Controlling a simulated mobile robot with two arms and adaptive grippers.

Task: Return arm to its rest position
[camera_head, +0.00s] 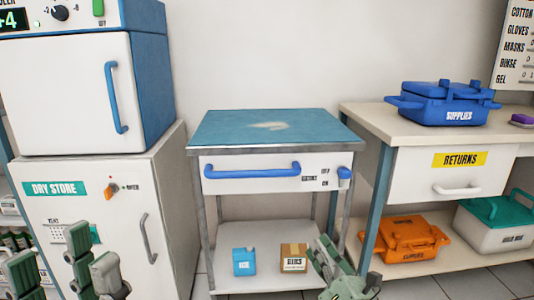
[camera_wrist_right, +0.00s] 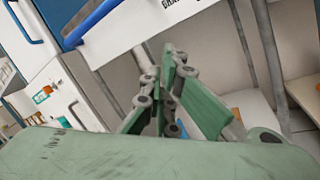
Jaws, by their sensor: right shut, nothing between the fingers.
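My left gripper (camera_head: 48,256) is at the bottom left of the head view, in front of the dry store cabinet (camera_head: 92,222). Its two green fingers stand apart with nothing seen between them. My right gripper (camera_head: 326,254) is low in the head view, in front of the lower right part of the small blue-topped cart (camera_head: 285,186). It also shows in the right wrist view (camera_wrist_right: 172,62), where its green fingers are shut and empty, tilted towards the cart. Most of both arms is out of view.
The cart's lower shelf holds a blue container (camera_head: 244,262) and a brown box (camera_head: 293,257). A bench (camera_head: 385,124) at the right carries a blue supplies case (camera_head: 443,104). An orange case (camera_head: 409,240) and a teal-lidded bin (camera_head: 495,222) sit below. The cart's top is clear.

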